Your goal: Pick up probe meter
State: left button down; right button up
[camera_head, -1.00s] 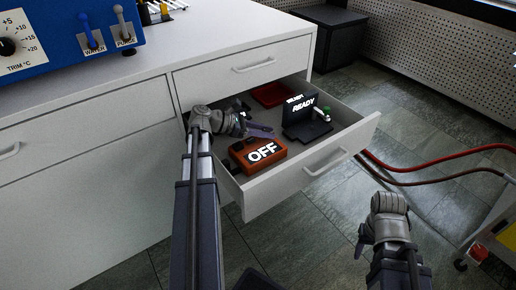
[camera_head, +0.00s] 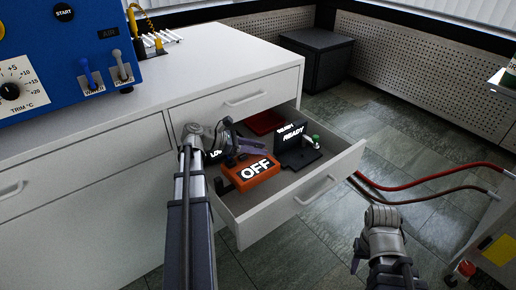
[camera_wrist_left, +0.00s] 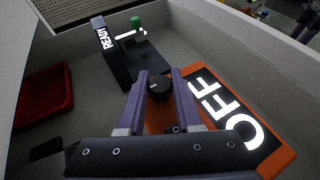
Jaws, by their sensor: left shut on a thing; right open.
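The probe meter is an orange box (camera_head: 252,173) with a black face reading OFF, in the open drawer (camera_head: 290,208) near its front. My left gripper (camera_head: 245,147) reaches into the drawer from the left. In the left wrist view its purple fingers (camera_wrist_left: 159,80) are shut around the dark knob end of the orange meter (camera_wrist_left: 272,160). The meter looks slightly raised, but its underside is hidden. My right gripper (camera_head: 358,256) is open and empty, outside the drawer at the lower right.
A black device reading READY (camera_head: 295,148) stands beside the meter, with a green-capped piece. A red tray (camera_head: 264,122) lies at the drawer's back. A dark item reading LOW (camera_head: 216,155) is partly hidden. Red hoses (camera_head: 430,178) cross the floor on the right.

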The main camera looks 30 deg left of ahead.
notch_tip(320, 180, up, 12)
jog(key=p, duration=1.1)
notch_tip(320, 180, up, 30)
jog(key=p, duration=2.9)
jog(key=shift+p, duration=0.4)
jog(key=shift+s+f, duration=0.15)
